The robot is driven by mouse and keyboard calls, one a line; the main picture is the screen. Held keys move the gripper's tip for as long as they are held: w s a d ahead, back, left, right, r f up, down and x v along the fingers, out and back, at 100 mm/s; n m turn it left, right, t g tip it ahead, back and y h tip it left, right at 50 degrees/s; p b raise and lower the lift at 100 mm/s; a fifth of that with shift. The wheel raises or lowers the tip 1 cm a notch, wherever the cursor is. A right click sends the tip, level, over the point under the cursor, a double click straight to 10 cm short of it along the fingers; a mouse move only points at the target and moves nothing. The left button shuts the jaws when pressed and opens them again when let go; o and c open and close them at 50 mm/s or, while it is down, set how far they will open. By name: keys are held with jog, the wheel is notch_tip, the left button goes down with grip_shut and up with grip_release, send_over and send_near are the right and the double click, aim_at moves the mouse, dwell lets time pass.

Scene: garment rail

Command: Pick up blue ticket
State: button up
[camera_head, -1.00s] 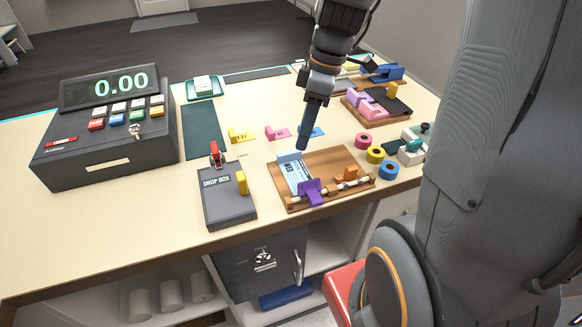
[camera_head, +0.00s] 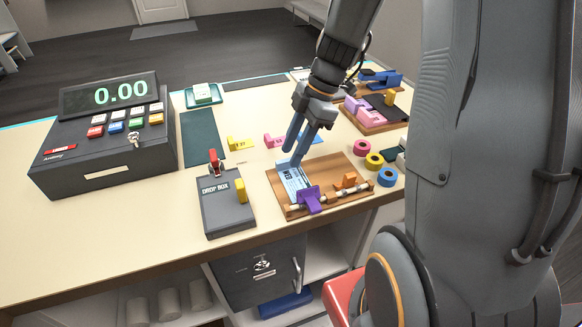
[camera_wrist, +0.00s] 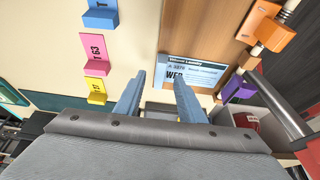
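A blue ticket (camera_wrist: 100,16) with dark lettering lies on the counter, at the upper left of the wrist view and partly cut off by the frame. In the head view it is largely hidden behind my gripper (camera_head: 292,155). My gripper is open and empty, and its two fingers also show apart in the wrist view (camera_wrist: 160,92). The fingertips are over the near area between the blue ticket and the wooden board. A pale blue and white laundry ticket (camera_wrist: 193,72) marked WED lies on the board, right of the fingers in the wrist view.
A pink ticket (camera_wrist: 95,50) and a yellow ticket (camera_wrist: 96,90) lie in line with the blue one. The wooden board (camera_head: 340,168) carries a purple clip (camera_head: 309,199) and an orange block (camera_head: 349,180). A grey drop box (camera_head: 228,214) stands left of it. Coloured tape rolls (camera_head: 374,160) sit right.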

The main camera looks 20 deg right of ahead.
jog(key=shift+x, duration=1.05)
grip_shut()
jog(key=shift+r, duration=0.1)
notch_tip(320, 180, up, 15)
jog(key=p, duration=0.1)
dwell(0.4)
